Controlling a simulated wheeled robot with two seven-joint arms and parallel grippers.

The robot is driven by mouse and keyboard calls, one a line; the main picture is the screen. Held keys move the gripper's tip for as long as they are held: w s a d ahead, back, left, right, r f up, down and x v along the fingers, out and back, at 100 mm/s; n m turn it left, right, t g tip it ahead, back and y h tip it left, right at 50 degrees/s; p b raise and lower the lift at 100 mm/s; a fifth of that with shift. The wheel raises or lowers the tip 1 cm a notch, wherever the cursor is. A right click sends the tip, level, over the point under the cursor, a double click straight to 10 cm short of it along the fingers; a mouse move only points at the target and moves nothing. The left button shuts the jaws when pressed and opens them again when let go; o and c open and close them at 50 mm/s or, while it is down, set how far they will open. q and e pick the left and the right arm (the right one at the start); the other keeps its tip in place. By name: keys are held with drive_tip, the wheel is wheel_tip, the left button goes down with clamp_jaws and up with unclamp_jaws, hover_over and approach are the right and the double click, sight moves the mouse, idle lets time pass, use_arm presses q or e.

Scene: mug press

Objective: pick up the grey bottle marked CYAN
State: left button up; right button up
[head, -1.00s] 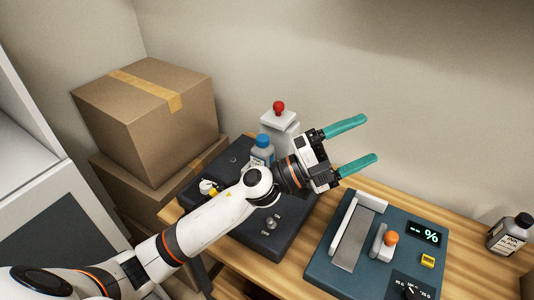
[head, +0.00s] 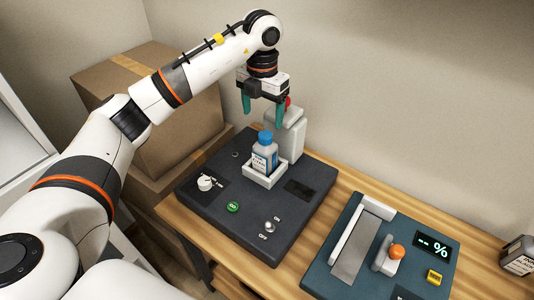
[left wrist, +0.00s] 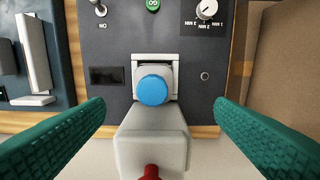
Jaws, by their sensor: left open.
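The grey bottle (head: 264,159) has a blue cap and a printed label too small to read surely. It stands upright in a small white holder (head: 251,175) on the dark machine. In the left wrist view its blue cap (left wrist: 153,90) is seen from above, between the fingers. My left gripper (head: 263,113) points down above the bottle, its teal fingers spread and empty, apart from the cap. In the left wrist view the two fingers (left wrist: 160,105) are wide apart. My right gripper is not in view.
A pale post (head: 292,130) with a red knob stands close behind the bottle. The dark base (head: 290,215) carries a dial, green button and switch. A teal device (head: 345,225) lies to the right, a dark-capped bottle (head: 518,256) at the far right. Cardboard boxes (head: 180,125) stand left.

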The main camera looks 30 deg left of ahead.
sight(265, 145)
use_arm(q)
wheel_tip(265, 145, down, 6)
drive_tip(key=shift+d+r+p, duration=0.1)
drive_tip(key=shift+p, duration=0.55)
drive_tip(key=f, duration=0.1)
drive_tip(key=f+p, duration=0.1)
drive_tip(key=f, duration=0.1)
drive_tip(key=f+p, duration=0.1)
drive_tip(key=shift+s+d+f, duration=0.15)
drive_tip(key=shift+s+d, duration=0.05)
drive_tip(key=shift+d, duration=0.1)
drive_tip(key=shift+f, duration=0.5)
drive_tip(key=shift+w+r, duration=0.1)
drive_tip(key=c, duration=1.5)
